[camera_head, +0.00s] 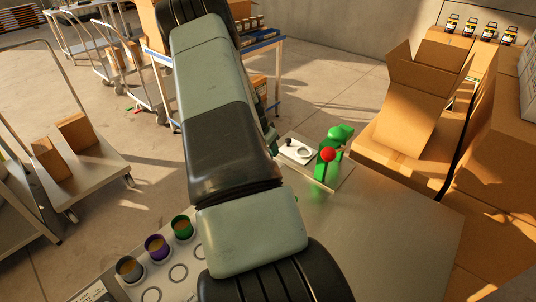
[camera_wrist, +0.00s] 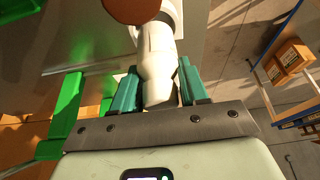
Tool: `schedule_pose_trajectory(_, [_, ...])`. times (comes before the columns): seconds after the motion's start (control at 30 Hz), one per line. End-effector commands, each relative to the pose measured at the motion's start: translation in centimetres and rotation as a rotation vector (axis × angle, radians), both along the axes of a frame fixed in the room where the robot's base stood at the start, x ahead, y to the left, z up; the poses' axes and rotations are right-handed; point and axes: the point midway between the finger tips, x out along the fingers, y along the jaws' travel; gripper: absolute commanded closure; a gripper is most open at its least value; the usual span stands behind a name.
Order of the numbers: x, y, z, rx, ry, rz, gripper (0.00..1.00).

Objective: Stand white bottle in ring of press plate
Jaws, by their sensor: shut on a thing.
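The white bottle (camera_wrist: 156,62) is between the teal fingers of my gripper (camera_wrist: 158,88) in the wrist view, and the gripper is shut on it. The green press with a red ball knob (camera_head: 328,154) stands on the metal table. Its white press plate (camera_head: 284,150) carries a ring (camera_head: 304,153), which looks empty. I cannot tell how far the bottle is from the ring.
Grey, purple and green cups (camera_head: 156,247) stand in a white ringed board (camera_head: 190,253) at the lower left. The table (camera_head: 400,225) is clear right of my arm. Cardboard boxes (camera_head: 405,105) stand beyond the press. Green press parts (camera_wrist: 66,115) are close left of the gripper.

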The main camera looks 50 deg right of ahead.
Motion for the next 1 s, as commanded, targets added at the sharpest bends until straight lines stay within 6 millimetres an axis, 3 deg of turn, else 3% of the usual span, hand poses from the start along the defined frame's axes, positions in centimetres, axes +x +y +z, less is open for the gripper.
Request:
schedule_pose_trajectory(0.1, [0.1, -0.1, 2.8, -0.003, -0.004, 0.000, 0.91])
schedule_pose_trajectory(0.27, [0.1, 0.0, 5.5, -0.001, -0.002, 0.000, 0.91])
schedule_pose_trajectory(0.37, [-0.3, -1.0, 6.7, -0.002, -0.001, -0.003, 0.91])
schedule_pose_trajectory(0.43, [-0.9, -2.8, 7.2, -0.002, -0.002, -0.007, 0.91])
schedule_pose_trajectory(0.7, [-5.0, -11.1, 8.2, 0.001, -0.001, -0.005, 0.91])
schedule_pose_trajectory(0.87, [-6.4, -13.2, 8.0, 0.002, -0.001, -0.002, 0.91])
schedule_pose_trajectory(1.0, [-6.6, -13.5, 5.5, 0.004, 0.001, 0.001, 0.91])
